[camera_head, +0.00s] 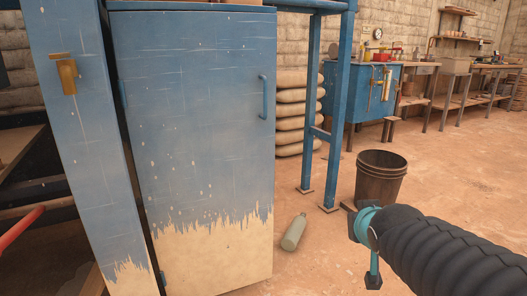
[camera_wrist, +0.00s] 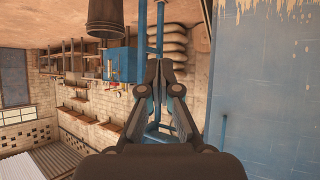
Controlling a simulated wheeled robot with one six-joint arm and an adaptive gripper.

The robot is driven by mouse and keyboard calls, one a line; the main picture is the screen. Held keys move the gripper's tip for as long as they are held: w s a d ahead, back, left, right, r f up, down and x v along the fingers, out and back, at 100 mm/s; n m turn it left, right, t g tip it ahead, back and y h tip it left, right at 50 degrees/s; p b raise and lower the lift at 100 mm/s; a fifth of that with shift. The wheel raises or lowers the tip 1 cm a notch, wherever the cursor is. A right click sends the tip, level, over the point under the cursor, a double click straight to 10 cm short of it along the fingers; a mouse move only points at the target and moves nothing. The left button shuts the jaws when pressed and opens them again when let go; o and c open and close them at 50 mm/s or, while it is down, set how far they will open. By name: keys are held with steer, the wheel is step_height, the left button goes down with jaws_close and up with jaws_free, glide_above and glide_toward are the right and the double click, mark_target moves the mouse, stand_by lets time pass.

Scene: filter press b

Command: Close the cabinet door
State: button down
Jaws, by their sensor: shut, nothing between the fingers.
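The cabinet door (camera_head: 195,125) is a tall blue panel with paint worn to cream along its bottom. It stands upright at the left of the head view, with hinges on its left edge and a blue bar handle (camera_head: 264,97) near its right edge. The door looks flush or nearly flush with the cabinet; I cannot tell if a small gap is left. In the wrist view the door (camera_wrist: 270,80) fills the right side, with its handle (camera_wrist: 224,128) low. My gripper (camera_wrist: 161,66) is shut and empty, beside the door and apart from the handle.
A metal bucket (camera_head: 381,180) stands on the floor right of the cabinet. A blue frame (camera_head: 342,100) and stacked sacks (camera_head: 298,110) stand behind.

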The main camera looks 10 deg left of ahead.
steer(key=w+a+r+n+t+y, duration=0.1)
steer(key=w+a+t+y, duration=0.1)
steer(key=w+a, duration=0.3)
steer(key=w+a+r+n+t+y, duration=0.1)
steer(key=w+a+r+t, duration=0.1)
steer(key=w, duration=0.5)
steer(key=n+y, duration=0.3)
steer(key=y, duration=0.2)
glide_toward(263, 147)
steer(key=shift+t, duration=0.4)
steer(key=x, duration=0.7)
steer(key=shift+a+f, duration=0.1)
steer(key=shift+f, duration=0.25)
